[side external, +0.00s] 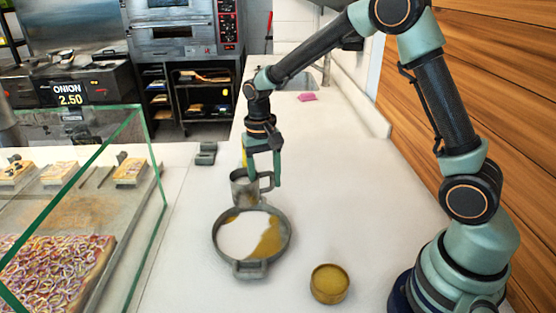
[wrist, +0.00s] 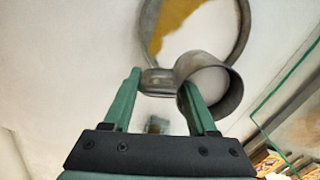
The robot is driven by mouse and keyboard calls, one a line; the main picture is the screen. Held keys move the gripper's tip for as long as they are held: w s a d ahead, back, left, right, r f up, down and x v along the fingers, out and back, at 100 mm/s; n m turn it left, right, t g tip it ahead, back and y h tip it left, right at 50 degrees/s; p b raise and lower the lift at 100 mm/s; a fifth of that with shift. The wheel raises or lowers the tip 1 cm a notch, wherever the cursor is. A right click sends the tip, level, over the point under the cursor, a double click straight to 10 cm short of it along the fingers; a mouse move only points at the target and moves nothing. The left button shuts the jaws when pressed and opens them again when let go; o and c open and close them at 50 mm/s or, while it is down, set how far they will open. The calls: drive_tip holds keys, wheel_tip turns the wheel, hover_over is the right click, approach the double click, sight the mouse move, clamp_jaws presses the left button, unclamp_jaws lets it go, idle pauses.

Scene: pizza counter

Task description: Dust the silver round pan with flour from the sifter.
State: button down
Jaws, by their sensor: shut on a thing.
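The silver round pan (side external: 283,240) sits on the white counter. It has side handles, and white covers much of its inside, with a golden-brown area at the right and a small one at the upper left. It also shows in the wrist view (wrist: 239,45). The grey metal sifter (side external: 243,189), a cup with a side handle, is held at the pan's far edge; it looks roughly upright. In the wrist view the sifter (wrist: 222,92) is beside my right finger and overlaps the pan's rim. My gripper (side external: 264,178) is shut on the sifter's handle, which the fingers partly hide.
A small round golden-topped tin (side external: 330,282) stands on the counter right of the pan. A glass case (side external: 150,190) with pizza borders the left. A pink item (side external: 306,97) and a dark grey object (side external: 206,154) lie farther back. The counter's right side is mostly clear.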

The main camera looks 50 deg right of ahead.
drive_tip(key=s+a+r, duration=0.3)
drive_tip(key=s+r, duration=0.3)
drive_tip(key=s, duration=0.2)
wheel_tip(320, 180, down, 6)
drive_tip(key=shift+s+d, duration=0.15)
drive_tip(key=shift+s, duration=0.05)
idle(1.6)
